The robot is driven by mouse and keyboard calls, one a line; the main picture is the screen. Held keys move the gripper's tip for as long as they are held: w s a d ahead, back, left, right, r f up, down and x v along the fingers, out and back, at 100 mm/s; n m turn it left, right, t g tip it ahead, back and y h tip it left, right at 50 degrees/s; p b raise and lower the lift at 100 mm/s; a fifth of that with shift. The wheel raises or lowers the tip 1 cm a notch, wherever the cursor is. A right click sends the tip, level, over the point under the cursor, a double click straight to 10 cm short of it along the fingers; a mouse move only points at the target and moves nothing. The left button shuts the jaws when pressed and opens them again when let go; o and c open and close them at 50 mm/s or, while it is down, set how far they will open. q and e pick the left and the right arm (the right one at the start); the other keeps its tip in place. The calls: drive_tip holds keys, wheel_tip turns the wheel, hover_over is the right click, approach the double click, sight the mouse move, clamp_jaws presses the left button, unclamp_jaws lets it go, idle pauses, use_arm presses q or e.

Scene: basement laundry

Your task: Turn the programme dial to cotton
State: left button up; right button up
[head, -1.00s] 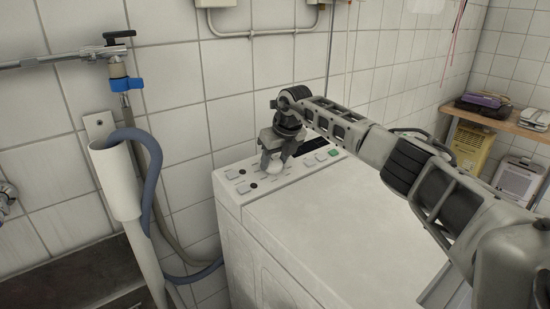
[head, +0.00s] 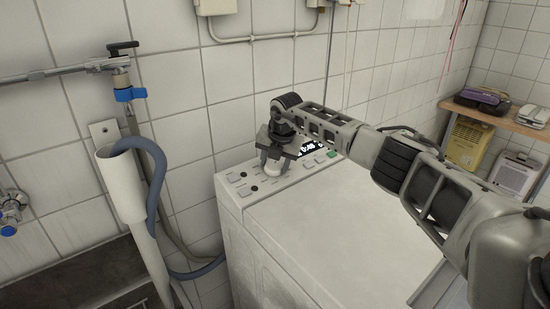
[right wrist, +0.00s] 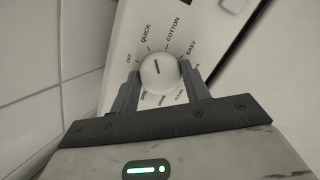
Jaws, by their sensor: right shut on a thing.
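The programme dial (right wrist: 161,74) is a round white knob on the control panel of the white washing machine (head: 320,220). My right gripper (right wrist: 160,82) is shut on the dial, one finger on each side. In the head view the dial (head: 272,168) shows under my right gripper (head: 272,160). My left gripper is not in view.
A tiled wall stands behind. A grey hose (head: 157,185) and white pipe (head: 122,185) are left of the machine. A wooden shelf (head: 500,118) is at the right. The machine's top is clear.

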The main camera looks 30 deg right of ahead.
drive_tip(key=m+p, duration=0.1)
drive_tip(key=m, duration=0.2)
drive_tip(key=shift+r+m+g, duration=0.15)
drive_tip(key=shift+m+g, duration=0.15)
drive_tip(key=shift+m, duration=0.1)
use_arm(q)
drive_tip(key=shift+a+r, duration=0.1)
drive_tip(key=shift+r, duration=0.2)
use_arm(e)
drive_tip(key=shift+m, duration=0.6)
use_arm(q)
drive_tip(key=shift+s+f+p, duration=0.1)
drive_tip(key=shift+p, duration=0.2)
use_arm(e)
drive_tip(key=shift+d, duration=0.1)
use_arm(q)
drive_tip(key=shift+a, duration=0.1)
use_arm(e)
drive_tip(key=o, duration=1)
drive_tip(key=shift+c, duration=0.2)
